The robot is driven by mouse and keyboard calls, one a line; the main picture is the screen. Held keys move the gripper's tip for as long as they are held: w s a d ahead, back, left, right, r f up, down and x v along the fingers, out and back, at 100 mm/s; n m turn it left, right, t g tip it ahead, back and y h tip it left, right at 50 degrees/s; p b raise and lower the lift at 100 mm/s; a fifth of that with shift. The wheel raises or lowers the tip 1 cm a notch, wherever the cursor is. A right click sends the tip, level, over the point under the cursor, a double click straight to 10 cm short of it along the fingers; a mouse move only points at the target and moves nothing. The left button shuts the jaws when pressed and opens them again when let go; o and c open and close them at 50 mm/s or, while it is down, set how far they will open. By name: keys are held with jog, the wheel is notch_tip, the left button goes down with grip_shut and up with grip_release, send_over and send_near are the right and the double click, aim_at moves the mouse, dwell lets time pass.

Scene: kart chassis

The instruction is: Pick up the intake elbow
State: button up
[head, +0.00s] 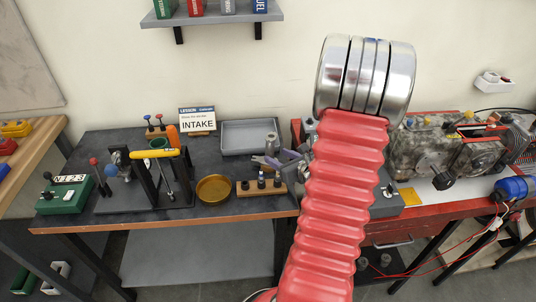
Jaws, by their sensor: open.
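I cannot pick out the intake elbow with certainty. A grey upright cylinder (271,143) stands by the right end of a grey tray (238,150). My arm, a red ribbed sleeve topped by silver rings, fills the right middle and hides part of the benches.
A yellow-handled tool (155,153) lies across a black stand. A brass bowl (213,188) and a wooden block (260,187) with dark pieces are near the front. An engine (435,155) stands right. A shelf (212,18) hangs above.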

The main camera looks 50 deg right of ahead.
aim_at(272, 153)
jog(key=x, duration=0.4)
jog(key=shift+w, duration=0.1)
dwell(0.4)
jog(key=c, duration=1.1)
jog(key=shift+r, duration=0.1)
jog(key=shift+c, duration=0.2)
jog(key=shift+r, duration=4.95)
grip_shut()
